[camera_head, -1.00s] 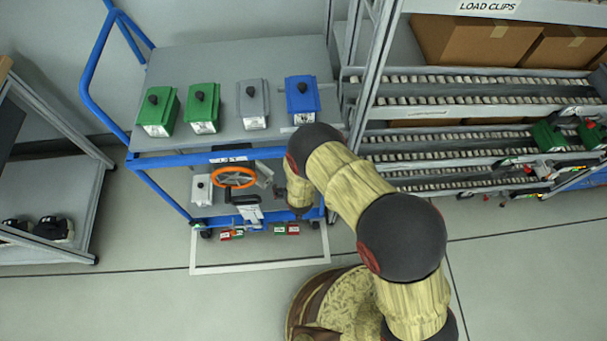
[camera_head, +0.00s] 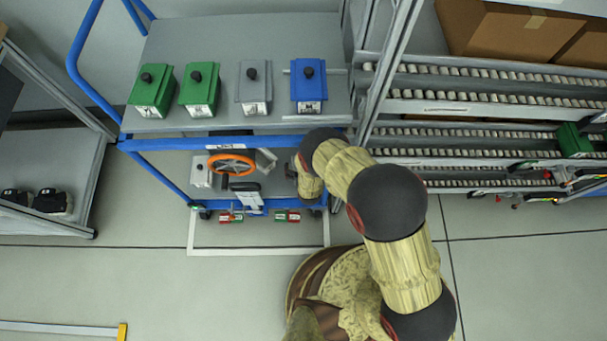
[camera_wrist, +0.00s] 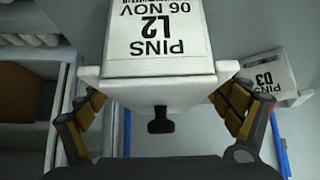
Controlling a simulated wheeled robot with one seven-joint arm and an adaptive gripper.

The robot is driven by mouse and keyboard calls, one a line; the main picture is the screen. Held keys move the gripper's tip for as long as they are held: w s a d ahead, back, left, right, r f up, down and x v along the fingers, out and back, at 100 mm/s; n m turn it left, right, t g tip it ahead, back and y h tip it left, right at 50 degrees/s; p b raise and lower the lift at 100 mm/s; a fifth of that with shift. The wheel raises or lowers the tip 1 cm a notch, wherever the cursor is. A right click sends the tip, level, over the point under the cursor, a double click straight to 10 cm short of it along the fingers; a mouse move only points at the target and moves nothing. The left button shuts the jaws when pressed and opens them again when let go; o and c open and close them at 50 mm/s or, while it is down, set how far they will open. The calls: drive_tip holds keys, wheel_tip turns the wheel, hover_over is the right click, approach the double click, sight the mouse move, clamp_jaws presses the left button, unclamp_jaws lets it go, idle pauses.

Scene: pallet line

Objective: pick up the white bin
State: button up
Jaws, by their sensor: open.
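A white bin (camera_wrist: 160,45) fills the middle of the wrist view, with a label reading "PINS L2 06 NOV" upside down and a black knob (camera_wrist: 160,121) below its flange. My gripper (camera_wrist: 160,98) is open, with one finger on each side of this bin's flange; I cannot tell whether they touch it. A second white bin (camera_wrist: 268,78), labelled "PINS D3", is to the right. In the head view a small white bin (camera_head: 202,173) stands on the cart's lower shelf. There my arm hides most of my gripper and the nearer bin.
The blue-framed cart (camera_head: 230,143) carries two green bins (camera_head: 152,90), a grey bin (camera_head: 253,90) and a blue bin (camera_head: 308,88) on top. An orange handwheel (camera_head: 232,164) is below. A roller rack (camera_head: 470,90) stands close on the right.

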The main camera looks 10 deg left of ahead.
drive_tip(key=shift+w+a+f, duration=0.15)
drive_tip(key=shift+w+f, duration=0.25)
drive_tip(key=shift+c, duration=0.8)
drive_tip(key=c, duration=1.8)
drive_tip(key=shift+r, duration=0.1)
drive_tip(key=shift+c, duration=0.2)
